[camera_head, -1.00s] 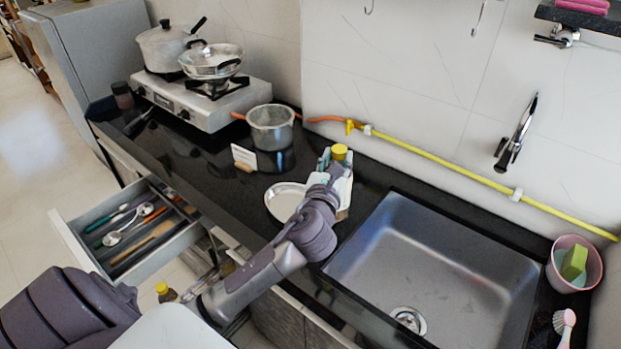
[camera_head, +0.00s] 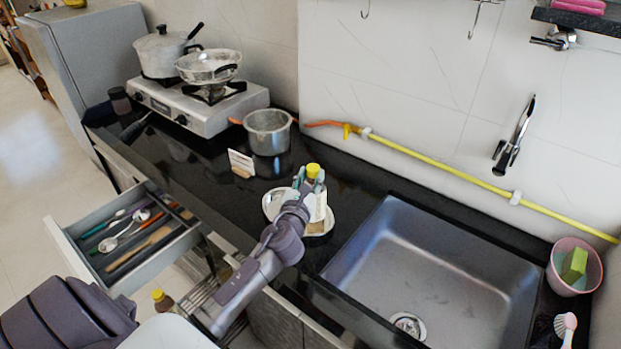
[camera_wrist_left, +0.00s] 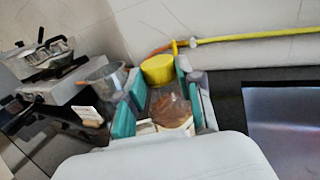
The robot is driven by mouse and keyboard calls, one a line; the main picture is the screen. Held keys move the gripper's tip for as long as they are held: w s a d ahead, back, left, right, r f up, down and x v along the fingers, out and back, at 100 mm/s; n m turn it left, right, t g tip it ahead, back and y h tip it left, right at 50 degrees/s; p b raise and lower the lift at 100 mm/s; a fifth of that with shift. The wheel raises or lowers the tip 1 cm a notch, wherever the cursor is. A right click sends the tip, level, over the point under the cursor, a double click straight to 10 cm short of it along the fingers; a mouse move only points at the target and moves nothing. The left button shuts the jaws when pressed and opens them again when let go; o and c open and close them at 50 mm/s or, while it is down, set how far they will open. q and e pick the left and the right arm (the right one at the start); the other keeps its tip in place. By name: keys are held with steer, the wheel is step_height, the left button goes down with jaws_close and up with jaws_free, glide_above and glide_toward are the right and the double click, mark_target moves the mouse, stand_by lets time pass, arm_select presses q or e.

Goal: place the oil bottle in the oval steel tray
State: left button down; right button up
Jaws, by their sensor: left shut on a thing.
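The oil bottle (camera_head: 320,206) has a yellow cap, a clear body and a pale label. It stands about upright in my left gripper (camera_head: 308,184), which is shut on it. In the left wrist view the bottle (camera_wrist_left: 171,108) sits between the teal finger pads of the gripper (camera_wrist_left: 158,97), with brownish oil inside. The oval steel tray (camera_head: 270,205) lies on the black counter left of the sink. The bottle is over the tray in the head view, and my gripper hides the tray's middle. I cannot tell whether the bottle's base touches it. My right gripper is out of view.
A steel saucepan (camera_head: 268,132) and a small white card (camera_head: 241,163) stand behind the tray. The sink (camera_head: 430,270) opens to the right. An open cutlery drawer (camera_head: 130,240) juts out at left. Another yellow-capped bottle (camera_head: 162,300) is low in front of the counter.

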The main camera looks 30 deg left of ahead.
arm_select(q)
steer(key=c, duration=0.7)
jaws_free()
steer(key=shift+c, duration=0.2)
steer(key=shift+s+d, duration=0.1)
steer(key=shift+s, duration=0.1)
steer(key=b+v, duration=0.1)
steer(key=v, duration=1)
steer(key=shift+s+b, duration=0.35)
steer(key=shift+b, duration=0.05)
steer(key=shift+r, duration=0.15)
